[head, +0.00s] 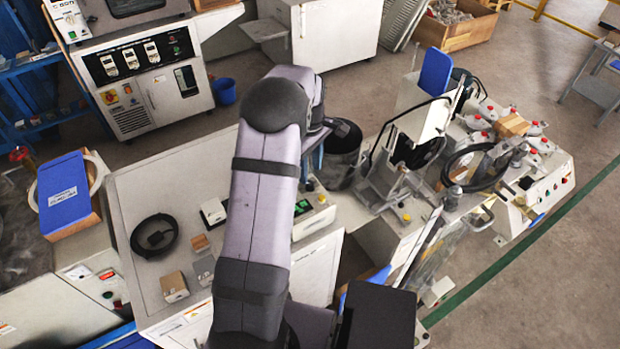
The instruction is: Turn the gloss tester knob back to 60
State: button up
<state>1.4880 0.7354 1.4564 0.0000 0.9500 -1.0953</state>
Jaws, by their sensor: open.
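A low pale bench instrument (314,221) with a greenish panel and a small yellow button stands just right of my arm, partly hidden by it. I cannot tell for certain which of these is the gloss tester. No knob or 60 mark can be made out. My arm rises through the middle of the head view and bends away at the elbow. Its far end goes down behind the upper link, and the gripper jaws are not visible.
The grey bench (190,262) holds a black ring (154,236) and a small cardboard box (174,287). A dark bucket-like container (341,165) stands right of my arm. A metal test machine (400,185) and a white control box (545,185) crowd the right. A control cabinet (140,80) stands behind.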

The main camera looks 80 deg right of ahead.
aim_at(310, 183)
jog(key=shift+f+p, duration=0.75)
jog(key=shift+f, duration=1.9)
grip_shut()
